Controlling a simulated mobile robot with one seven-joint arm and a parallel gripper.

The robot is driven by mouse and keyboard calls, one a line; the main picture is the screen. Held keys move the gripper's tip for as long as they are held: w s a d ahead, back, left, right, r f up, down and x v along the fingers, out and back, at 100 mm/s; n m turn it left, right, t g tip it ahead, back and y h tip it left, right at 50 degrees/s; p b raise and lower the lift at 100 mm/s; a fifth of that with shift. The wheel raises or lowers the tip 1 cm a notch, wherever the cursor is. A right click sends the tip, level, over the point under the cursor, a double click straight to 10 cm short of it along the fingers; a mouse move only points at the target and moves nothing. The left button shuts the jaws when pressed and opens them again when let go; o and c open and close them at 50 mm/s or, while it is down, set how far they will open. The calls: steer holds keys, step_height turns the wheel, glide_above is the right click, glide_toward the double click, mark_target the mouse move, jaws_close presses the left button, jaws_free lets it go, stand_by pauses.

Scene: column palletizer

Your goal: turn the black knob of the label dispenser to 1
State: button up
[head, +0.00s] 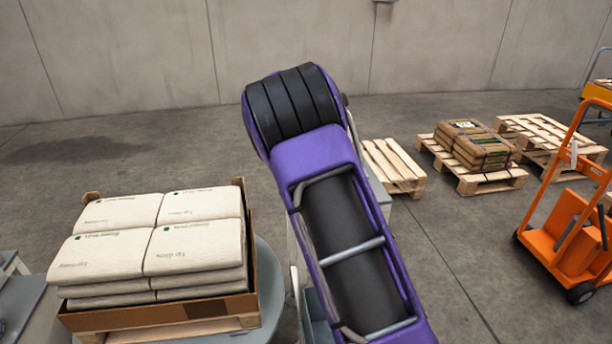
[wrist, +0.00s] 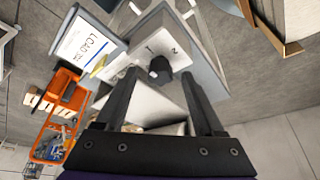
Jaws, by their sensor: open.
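The black knob (wrist: 160,68) shows in the wrist view on the pale face of the label dispenser (wrist: 143,52). Small dark number marks, one of which looks like a 2, are on that face by the knob. The knob's pointer direction is too small to tell. My gripper (wrist: 159,76) is open, with one finger on each side of the knob as seen in the picture. I cannot tell whether the fingertips reach the knob or touch it. In the head view my purple arm fills the middle, and neither the gripper nor the knob can be made out.
A white sign (wrist: 86,42) stands left of the dispenser in the wrist view. In the head view, stacked pale sacks (head: 150,240) sit in a carton at left. An orange pallet truck (head: 575,235) and pallets, one with brown bundles (head: 474,146), are at right. Open floor lies behind.

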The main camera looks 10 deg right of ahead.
steer(key=p+v, duration=0.1)
steer(key=v, duration=1.6)
